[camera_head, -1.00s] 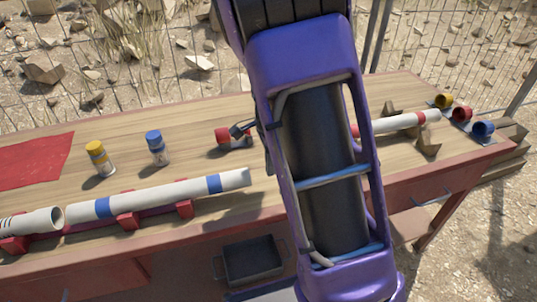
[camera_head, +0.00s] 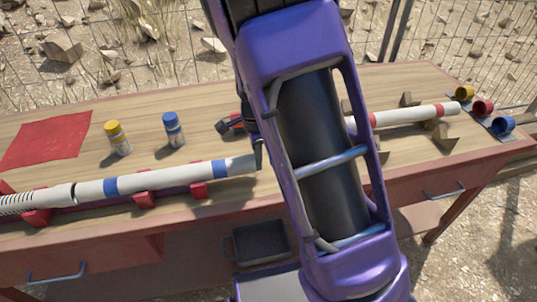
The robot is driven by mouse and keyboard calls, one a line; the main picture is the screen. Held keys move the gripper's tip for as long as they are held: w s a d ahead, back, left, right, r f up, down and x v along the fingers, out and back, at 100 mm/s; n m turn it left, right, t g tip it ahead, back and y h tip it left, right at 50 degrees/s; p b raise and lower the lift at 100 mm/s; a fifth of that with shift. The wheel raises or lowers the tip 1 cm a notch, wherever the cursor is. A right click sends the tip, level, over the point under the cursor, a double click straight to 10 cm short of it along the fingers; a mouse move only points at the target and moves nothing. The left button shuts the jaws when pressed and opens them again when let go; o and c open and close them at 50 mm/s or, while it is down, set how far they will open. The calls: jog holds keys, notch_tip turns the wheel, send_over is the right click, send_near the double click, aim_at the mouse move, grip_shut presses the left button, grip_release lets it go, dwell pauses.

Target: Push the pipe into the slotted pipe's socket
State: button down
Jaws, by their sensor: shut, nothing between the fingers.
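The pipe (camera_head: 165,178) is white with two blue bands and lies on red cradles (camera_head: 144,198) along the front left of the table. Its left end meets the mouth of the white slotted pipe (camera_head: 50,197) at a dark seam; I cannot tell whether it is inside the socket or only against it. The slotted pipe runs out of view at the left. My gripper (camera_head: 259,155) shows only as a dark tip at the pipe's right end, touching it or very close. My arm hides the rest of the gripper.
A yellow-capped bottle (camera_head: 118,140) and a blue-capped bottle (camera_head: 173,131) stand behind the pipe. A red-and-black object (camera_head: 231,124) lies near my arm. Another white pipe (camera_head: 415,114) rests on wooden supports at right, near coloured sockets (camera_head: 482,108). A red cloth (camera_head: 46,140) lies at the left.

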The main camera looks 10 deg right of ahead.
aim_at(242, 159)
jog(key=a+p, duration=0.1)
jog(key=a, duration=0.4)
jog(key=shift+r, duration=0.1)
jog(key=shift+d, duration=0.1)
jog(key=shift+d, duration=0.3)
jog(key=d, duration=0.2)
jog(key=shift+d, duration=0.3)
jog(key=shift+d+r+p, duration=0.4)
jog(key=shift+r+p, duration=0.05)
jog(key=shift+r, duration=0.35)
notch_tip(242, 159, up, 8)
jog(key=p, duration=0.1)
jog(key=shift+r, duration=0.2)
